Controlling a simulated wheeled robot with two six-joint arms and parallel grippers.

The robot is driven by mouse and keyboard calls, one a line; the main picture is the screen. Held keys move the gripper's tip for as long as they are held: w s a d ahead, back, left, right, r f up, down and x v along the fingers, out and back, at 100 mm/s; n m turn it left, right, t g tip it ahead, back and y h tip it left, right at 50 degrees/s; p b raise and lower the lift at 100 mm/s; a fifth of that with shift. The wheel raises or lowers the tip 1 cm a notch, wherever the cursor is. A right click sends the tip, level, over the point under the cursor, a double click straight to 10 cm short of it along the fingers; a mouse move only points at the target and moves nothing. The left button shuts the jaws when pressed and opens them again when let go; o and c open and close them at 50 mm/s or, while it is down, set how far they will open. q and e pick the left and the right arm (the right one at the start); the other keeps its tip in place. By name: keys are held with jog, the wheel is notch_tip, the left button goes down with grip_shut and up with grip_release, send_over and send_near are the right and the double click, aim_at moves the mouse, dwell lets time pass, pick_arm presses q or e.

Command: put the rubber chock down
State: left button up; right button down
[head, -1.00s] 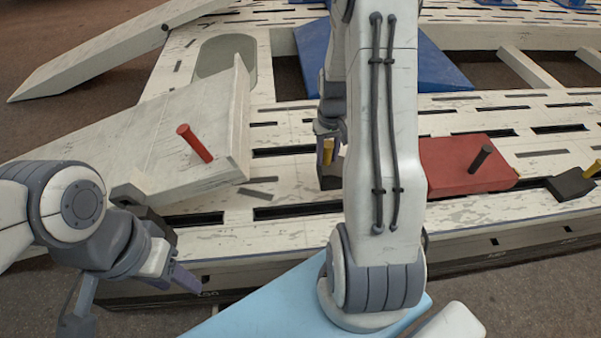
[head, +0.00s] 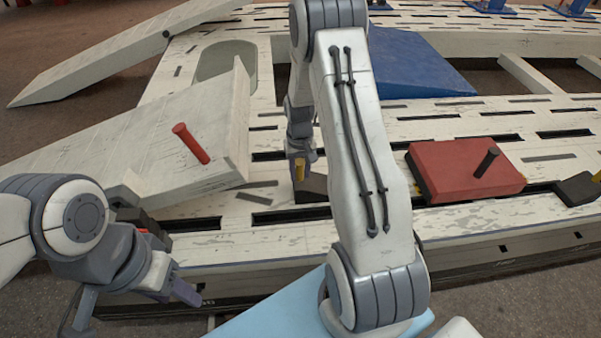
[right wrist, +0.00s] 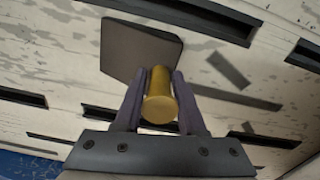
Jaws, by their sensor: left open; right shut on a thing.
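The rubber chock (head: 315,184) is a dark, flat block with a yellow peg handle. My right gripper (head: 299,170) is shut on its yellow handle over the pale slotted bench (head: 240,240). In the right wrist view, the fingers (right wrist: 157,100) close on both sides of the yellow handle (right wrist: 159,108), and the dark block (right wrist: 138,50) shows beyond them. I cannot tell whether the block touches the bench top. My left gripper (head: 178,288) is open and empty at the bench's front edge on the left.
A red block with a dark peg (head: 462,170) lies to the right. A similar dark block with a yellow peg (head: 576,188) is at the far right. A pale ramp with a red peg (head: 120,135) stands left, a blue wedge (head: 425,75) behind. Bench top between chock and red block is partly hidden by my arm.

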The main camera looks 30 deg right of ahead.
jog(key=shift+r, duration=0.15)
jog(key=c, duration=0.5)
grip_release()
